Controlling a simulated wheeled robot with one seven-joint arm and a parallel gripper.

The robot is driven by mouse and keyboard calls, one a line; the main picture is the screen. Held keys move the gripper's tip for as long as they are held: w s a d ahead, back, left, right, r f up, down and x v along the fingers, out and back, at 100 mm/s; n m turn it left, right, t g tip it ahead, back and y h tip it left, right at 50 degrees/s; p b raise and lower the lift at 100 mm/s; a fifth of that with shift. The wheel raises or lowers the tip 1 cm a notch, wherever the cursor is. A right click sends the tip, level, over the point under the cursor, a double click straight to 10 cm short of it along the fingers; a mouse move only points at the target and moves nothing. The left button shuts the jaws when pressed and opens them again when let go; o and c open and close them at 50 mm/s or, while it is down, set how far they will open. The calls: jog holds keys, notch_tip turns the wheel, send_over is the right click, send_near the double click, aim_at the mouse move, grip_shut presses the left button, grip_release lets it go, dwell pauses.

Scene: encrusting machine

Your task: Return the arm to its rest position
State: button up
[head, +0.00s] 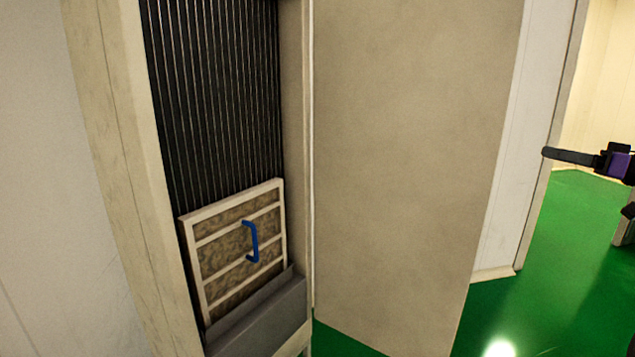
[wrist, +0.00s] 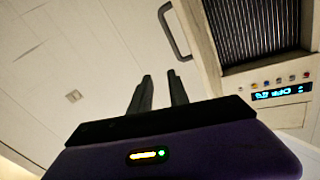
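My gripper (head: 548,153) shows at the right edge of the head view, its dark fingers pointing left and its purple body partly cut off. In the wrist view my gripper (wrist: 159,75) has its two dark fingers apart, with nothing between them. It is in free space, to the right of the open cabinet and its door (head: 410,150) in the head view. Most of the arm is out of view.
The cabinet holds black vertical fins (head: 215,90) and a framed filter with a blue handle (head: 252,242), leaning above a grey ledge (head: 265,320). The wrist view shows a grey handle (wrist: 164,36) and a lit display (wrist: 277,93). Green floor (head: 570,260) is clear at right.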

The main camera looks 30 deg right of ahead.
notch_tip(320, 180, down, 19)
jog(key=w+m+g+h+p, duration=0.1)
jog(key=w+m+g+h, duration=0.1)
jog(key=m+h, duration=0.7)
jog(key=s+a+f+g+h+p, duration=0.15)
jog(key=s+a+f+h, duration=0.25)
jog(key=a+f, duration=0.8)
jog(key=s+a+n+t+y, duration=0.1)
jog(key=s+a, duration=0.4)
jog(key=a, duration=0.5)
jog(key=s+a+r+n+t+p, duration=0.15)
jog(key=s+a, duration=0.25)
jog(key=a, duration=0.5)
jog(key=s+a+n+y, duration=0.15)
jog(key=s+a, duration=0.35)
jog(key=a, duration=0.5)
jog(key=s+a+n+g+y+p, duration=0.1)
jog(key=s+a+n+y, duration=0.4)
jog(key=s+a, duration=1.1)
jog(key=shift+s+a+r+n+g+y+p, duration=0.2)
jog(key=shift+s+n+g+y+p, duration=0.25)
jog(key=shift+y, duration=0.7)
